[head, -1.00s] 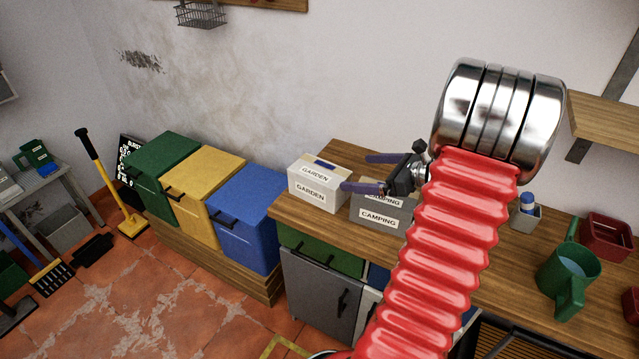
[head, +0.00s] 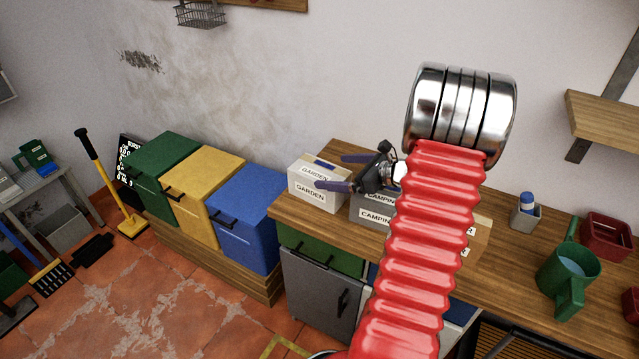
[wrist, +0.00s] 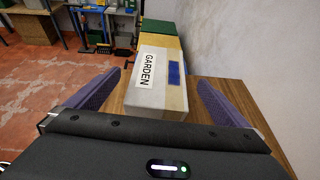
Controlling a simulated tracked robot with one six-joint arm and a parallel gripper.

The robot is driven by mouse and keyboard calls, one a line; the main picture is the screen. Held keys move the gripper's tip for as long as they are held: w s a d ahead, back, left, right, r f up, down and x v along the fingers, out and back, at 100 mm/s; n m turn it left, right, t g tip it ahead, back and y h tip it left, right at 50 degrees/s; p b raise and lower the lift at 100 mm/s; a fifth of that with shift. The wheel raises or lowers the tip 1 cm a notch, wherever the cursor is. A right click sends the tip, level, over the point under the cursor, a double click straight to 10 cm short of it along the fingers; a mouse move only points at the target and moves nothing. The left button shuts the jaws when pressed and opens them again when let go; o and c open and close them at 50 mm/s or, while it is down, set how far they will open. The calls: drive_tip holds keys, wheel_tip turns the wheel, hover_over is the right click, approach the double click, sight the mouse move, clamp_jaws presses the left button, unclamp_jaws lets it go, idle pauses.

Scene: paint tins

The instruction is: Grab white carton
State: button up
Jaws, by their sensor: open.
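The white carton (head: 313,187), labelled GARDEN with a blue patch on top, stands at the left end of the wooden workbench. In the wrist view the carton (wrist: 158,98) lies ahead, framed between the two purple fingers. In the wrist view my gripper (wrist: 160,92) has a finger on each side of the carton's near end. I cannot tell whether either finger touches it.
A grey CAMPING carton (head: 374,217) stands right of the white one, partly hidden by my arm. Blue (head: 248,230), yellow (head: 205,200) and green (head: 160,175) bins stand left of the workbench (head: 500,262). A green watering can (head: 568,275) is at right.

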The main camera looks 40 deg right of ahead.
sight(322, 171)
drive_tip(key=shift+x, duration=2.65)
drive_tip(key=c, duration=2)
